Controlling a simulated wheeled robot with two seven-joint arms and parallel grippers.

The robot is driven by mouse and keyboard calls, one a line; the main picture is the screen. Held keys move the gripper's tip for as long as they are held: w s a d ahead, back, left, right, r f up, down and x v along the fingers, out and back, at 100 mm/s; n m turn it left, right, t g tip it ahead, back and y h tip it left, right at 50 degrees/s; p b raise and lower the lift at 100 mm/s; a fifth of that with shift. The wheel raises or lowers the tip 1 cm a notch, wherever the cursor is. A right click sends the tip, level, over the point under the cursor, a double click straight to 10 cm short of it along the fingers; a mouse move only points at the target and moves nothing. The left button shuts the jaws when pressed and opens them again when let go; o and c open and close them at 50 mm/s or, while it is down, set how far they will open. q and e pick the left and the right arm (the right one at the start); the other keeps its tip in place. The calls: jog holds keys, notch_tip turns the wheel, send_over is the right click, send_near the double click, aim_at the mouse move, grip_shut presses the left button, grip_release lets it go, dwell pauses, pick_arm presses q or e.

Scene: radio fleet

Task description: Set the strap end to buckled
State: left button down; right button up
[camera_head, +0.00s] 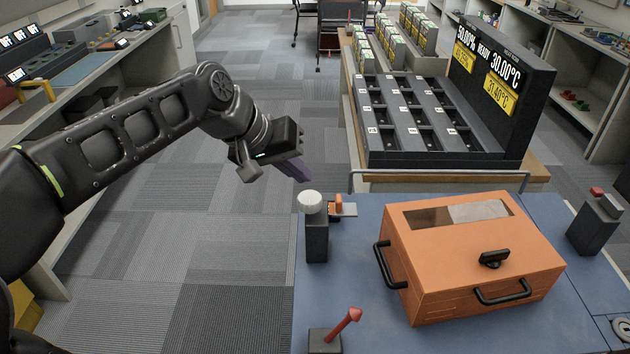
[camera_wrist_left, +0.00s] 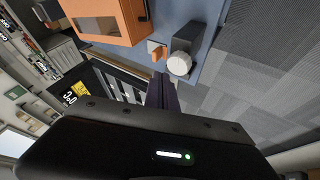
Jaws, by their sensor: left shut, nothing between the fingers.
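I cannot make out a strap end or buckle for certain. A small orange piece (camera_head: 338,203) sits on a small plate at the blue table's far left edge; it also shows in the left wrist view (camera_wrist_left: 155,48). Beside it stands a dark post with a white round knob (camera_head: 310,202), also in the left wrist view (camera_wrist_left: 179,65). My left gripper (camera_head: 298,173) is shut and empty, in the air beyond and left of the post, apart from both. In the left wrist view its purple-grey fingers (camera_wrist_left: 163,92) are together. My right gripper is not in view.
An orange case (camera_head: 470,265) with black handles stands on the blue table (camera_head: 385,335). A red lever (camera_head: 343,324) is at the front left, a dark post (camera_head: 594,227) at the right. A charging rack (camera_head: 440,157) stands behind. Left of the table is open carpet.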

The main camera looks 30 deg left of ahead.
pick_arm(q)
send_near(344, 205)
jog(key=shift+w+a+f, duration=0.15)
jog(key=shift+w+f, duration=0.25)
jog(key=shift+f, duration=0.2)
jog(key=shift+w+a+f, duration=0.15)
jog(key=shift+w+f, duration=0.25)
jog(key=shift+f, duration=0.15)
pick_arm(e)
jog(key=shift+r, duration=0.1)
